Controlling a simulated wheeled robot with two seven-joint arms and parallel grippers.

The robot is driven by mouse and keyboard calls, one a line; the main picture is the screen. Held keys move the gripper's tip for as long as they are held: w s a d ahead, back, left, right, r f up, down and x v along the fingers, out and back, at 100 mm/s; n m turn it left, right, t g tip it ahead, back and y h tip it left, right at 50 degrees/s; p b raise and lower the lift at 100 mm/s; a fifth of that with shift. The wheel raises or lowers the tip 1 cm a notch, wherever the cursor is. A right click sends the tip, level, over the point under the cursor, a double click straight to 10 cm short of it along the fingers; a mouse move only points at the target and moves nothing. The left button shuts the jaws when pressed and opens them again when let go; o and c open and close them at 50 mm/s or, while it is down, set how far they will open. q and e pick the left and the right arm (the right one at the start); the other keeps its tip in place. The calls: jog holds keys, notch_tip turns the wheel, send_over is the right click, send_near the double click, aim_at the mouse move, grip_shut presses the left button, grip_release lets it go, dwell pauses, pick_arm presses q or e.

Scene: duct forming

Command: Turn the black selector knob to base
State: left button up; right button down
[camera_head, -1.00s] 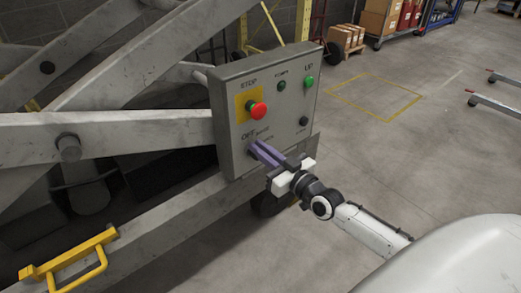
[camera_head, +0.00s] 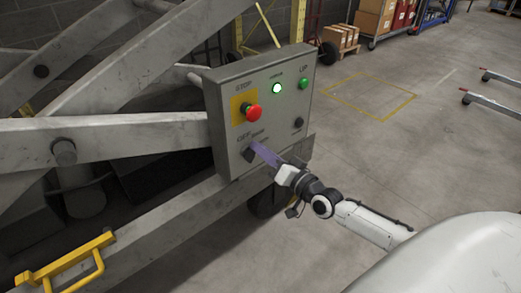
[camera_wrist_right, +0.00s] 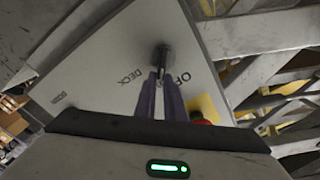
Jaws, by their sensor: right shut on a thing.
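The black selector knob (camera_head: 248,155) sits at the lower left of the grey control box, beside an OFF label. In the right wrist view the knob (camera_wrist_right: 162,57) shows between OFF and DECK labels. My right gripper (camera_head: 256,149) reaches it from the lower right, its purple fingers shut on the knob. In the right wrist view the fingers (camera_wrist_right: 160,88) close around the knob's near end. The gripper is rolled relative to the panel. The knob's exact pointing direction is hard to read. My left gripper is not in view.
The control box (camera_head: 225,120) carries a red stop button (camera_head: 252,113) on a yellow plate, a lit indicator lamp (camera_head: 277,88), a green UP button (camera_head: 304,83) and a black button (camera_head: 298,122). Grey lift arms (camera_head: 100,131) fill the left. Open floor lies to the right.

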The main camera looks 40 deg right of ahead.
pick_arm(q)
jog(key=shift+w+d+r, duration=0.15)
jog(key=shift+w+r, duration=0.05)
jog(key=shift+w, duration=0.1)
pick_arm(e)
jog(key=shift+s+a+f+m, duration=0.2)
jog(key=shift+a+f+m, duration=0.25)
jog(key=shift+f, duration=0.35)
jog(key=c, duration=1.5)
grip_release()
jog(key=shift+w, duration=0.1)
pick_arm(q)
jog(key=p, duration=0.1)
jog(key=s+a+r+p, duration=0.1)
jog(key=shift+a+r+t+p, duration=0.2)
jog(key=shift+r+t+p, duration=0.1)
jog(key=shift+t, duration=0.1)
pick_arm(e)
jog(key=shift+o, duration=0.2)
jog(key=s+d, duration=0.1)
jog(key=s, duration=0.9)
jog(key=shift+r, duration=0.25)
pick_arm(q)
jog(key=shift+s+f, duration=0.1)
pick_arm(e)
jog(key=shift+s, duration=0.1)
